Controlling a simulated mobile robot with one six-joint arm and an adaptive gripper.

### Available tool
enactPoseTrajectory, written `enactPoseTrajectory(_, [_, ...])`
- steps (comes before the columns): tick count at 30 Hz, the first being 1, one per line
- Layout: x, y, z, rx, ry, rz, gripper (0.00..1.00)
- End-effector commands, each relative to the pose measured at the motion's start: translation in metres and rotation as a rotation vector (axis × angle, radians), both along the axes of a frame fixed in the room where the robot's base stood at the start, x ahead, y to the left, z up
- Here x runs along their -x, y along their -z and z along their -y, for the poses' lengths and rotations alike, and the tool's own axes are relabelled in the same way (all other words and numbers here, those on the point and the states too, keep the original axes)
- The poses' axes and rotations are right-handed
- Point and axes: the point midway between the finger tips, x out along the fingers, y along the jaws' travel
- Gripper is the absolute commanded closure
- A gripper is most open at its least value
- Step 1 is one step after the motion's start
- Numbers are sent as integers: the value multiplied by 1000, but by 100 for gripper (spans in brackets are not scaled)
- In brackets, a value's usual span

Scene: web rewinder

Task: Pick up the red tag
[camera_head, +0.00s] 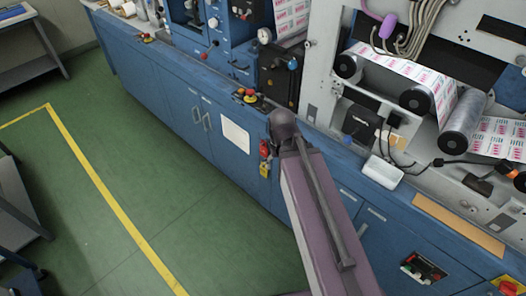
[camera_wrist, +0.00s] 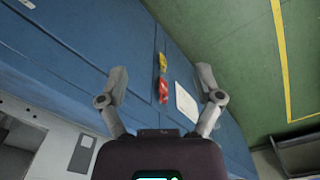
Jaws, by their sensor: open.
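The red tag (camera_head: 264,149) hangs on the front of the blue cabinet, just left of my arm in the head view. A yellow piece (camera_head: 264,169), like a padlock, hangs directly below it. In the wrist view the red tag (camera_wrist: 163,91) and the yellow piece (camera_wrist: 163,62) appear in a line, the yellow one above. My gripper (camera_wrist: 162,74) is open, one finger on each side of them in the picture, with nothing held. The exact distance to the tag cannot be told. In the head view my arm hides the gripper's fingers.
A white sheet (camera_head: 235,136) is on the cabinet front left of the tag, also in the wrist view (camera_wrist: 187,103). A box with a red button (camera_head: 250,96) sits on the cabinet's top edge. The green floor (camera_head: 150,190) before the cabinet is clear.

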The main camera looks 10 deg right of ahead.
Motion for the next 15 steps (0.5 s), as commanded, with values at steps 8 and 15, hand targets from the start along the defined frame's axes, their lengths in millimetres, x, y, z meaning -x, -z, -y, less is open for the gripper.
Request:
enactPoseTrajectory(8, [-19,30,5,96,88,26,11])
enactPoseTrajectory(15, [-53,70,3,258,237,110,11])
